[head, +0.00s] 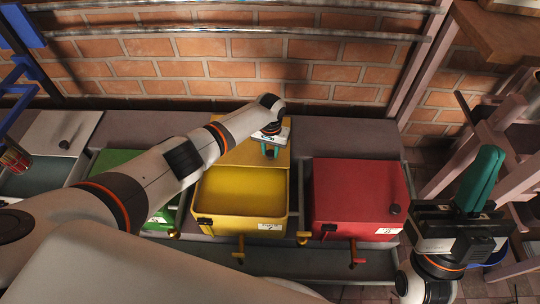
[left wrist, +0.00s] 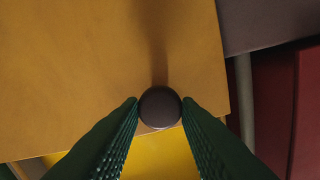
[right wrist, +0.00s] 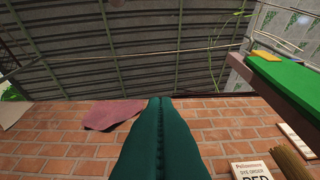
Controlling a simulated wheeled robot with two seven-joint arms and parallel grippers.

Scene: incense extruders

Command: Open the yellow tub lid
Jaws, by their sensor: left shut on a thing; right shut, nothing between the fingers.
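The yellow tub (head: 240,227) stands in the middle of the row in the head view, and its empty-looking yellow inside shows. Its lid (head: 238,157) is swung back at the rear of the tub, toward the wall. The lid also fills much of the left wrist view (left wrist: 90,70). My left gripper (head: 270,152) is at the lid, its green fingers shut on the round dark knob (left wrist: 160,108). My right gripper (head: 490,160) is shut and empty, off to the right beyond the red tub (head: 350,185).
The red tub right of the yellow one has its lid down. A green tub (head: 118,162) is partly hidden behind my left arm. At far left is another tub with a grey lid (head: 50,130). A brick wall (head: 210,70) is close behind; wooden frames stand at right.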

